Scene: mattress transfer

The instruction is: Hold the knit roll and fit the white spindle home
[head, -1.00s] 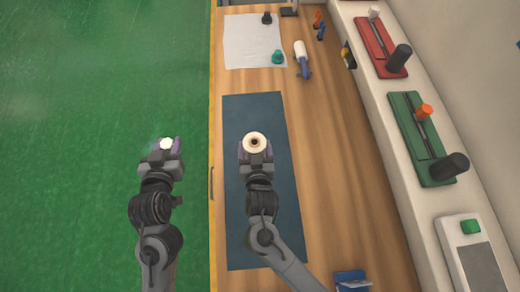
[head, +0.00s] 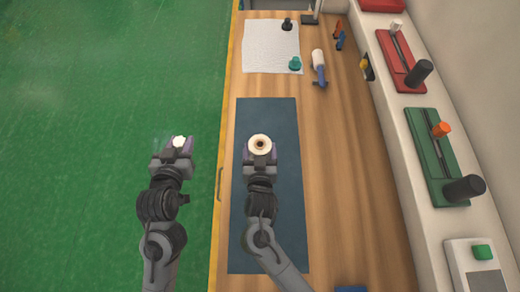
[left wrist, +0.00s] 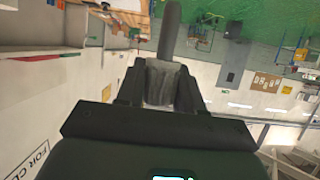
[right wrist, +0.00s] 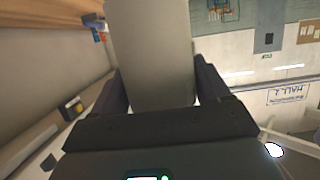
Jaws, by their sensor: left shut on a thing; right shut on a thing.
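My left gripper (head: 175,152) is shut on the white spindle (head: 180,142), over the green floor left of the bench. In the left wrist view the spindle (left wrist: 160,82) shows a thick collar between the fingers and a thinner shaft beyond. My right gripper (head: 260,158) is shut on the knit roll (head: 252,144), above the blue mat. The roll's pale round end, with a dark central hole, faces the head camera. The roll (right wrist: 152,55) fills the space between the fingers in the right wrist view. Spindle and roll are apart, side by side.
The blue mat (head: 270,115) lies on the wooden bench (head: 340,170). A white sheet (head: 268,45) with small black and teal pieces lies at the far end, beside a white-and-blue tool (head: 319,68). Red and green lever units (head: 440,150) stand on the right ledge.

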